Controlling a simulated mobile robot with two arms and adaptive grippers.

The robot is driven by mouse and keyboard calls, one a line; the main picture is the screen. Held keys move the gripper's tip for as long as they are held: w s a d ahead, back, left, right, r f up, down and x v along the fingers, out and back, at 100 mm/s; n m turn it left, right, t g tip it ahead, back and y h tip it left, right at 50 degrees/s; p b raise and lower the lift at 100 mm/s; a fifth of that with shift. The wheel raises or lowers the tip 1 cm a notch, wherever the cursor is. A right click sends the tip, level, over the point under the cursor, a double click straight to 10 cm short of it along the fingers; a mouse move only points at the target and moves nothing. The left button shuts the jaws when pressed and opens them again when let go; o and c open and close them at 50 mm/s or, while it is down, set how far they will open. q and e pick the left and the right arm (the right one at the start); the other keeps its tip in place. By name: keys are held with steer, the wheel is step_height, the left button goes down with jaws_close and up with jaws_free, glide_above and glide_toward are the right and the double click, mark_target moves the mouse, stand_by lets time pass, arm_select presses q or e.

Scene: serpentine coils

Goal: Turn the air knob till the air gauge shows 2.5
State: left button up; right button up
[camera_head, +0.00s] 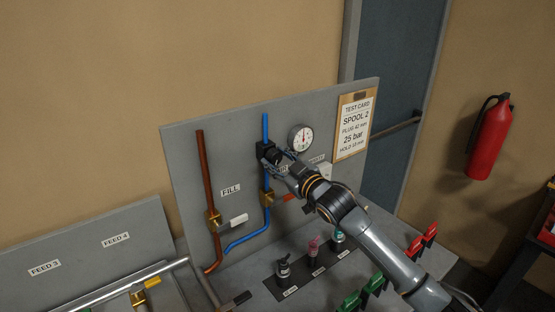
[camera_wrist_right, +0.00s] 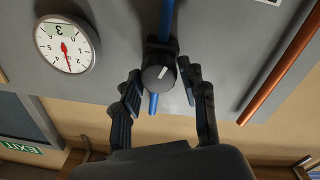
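The air knob (camera_wrist_right: 158,78) is dark and round with a white pointer line, mounted on the blue pipe (camera_head: 266,210). It also shows in the head view (camera_head: 265,151), partly hidden by my gripper. My right gripper (camera_wrist_right: 160,85) is at the knob, with one finger on each side; small gaps seem to show, and I cannot tell whether a finger touches it. The air gauge (camera_head: 301,138) is round and white, right of the knob in the head view. My left gripper is not in view.
A copper pipe (camera_head: 205,180) with a FILL label runs left of the blue pipe. A test card (camera_head: 354,125) hangs on the panel's right. Small bottles stand on a dark strip (camera_head: 312,272) below. Green clamps (camera_head: 361,292) and red clamps (camera_head: 422,240) sit near my right arm.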

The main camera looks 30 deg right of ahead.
steer(key=shift+o, duration=0.9)
steer(key=shift+s, duration=0.1)
steer(key=s+d, duration=0.1)
steer(key=s, duration=1)
steer(key=shift+s, duration=0.4)
steer(key=shift+d, duration=0.1)
steer(key=shift+f, duration=0.15)
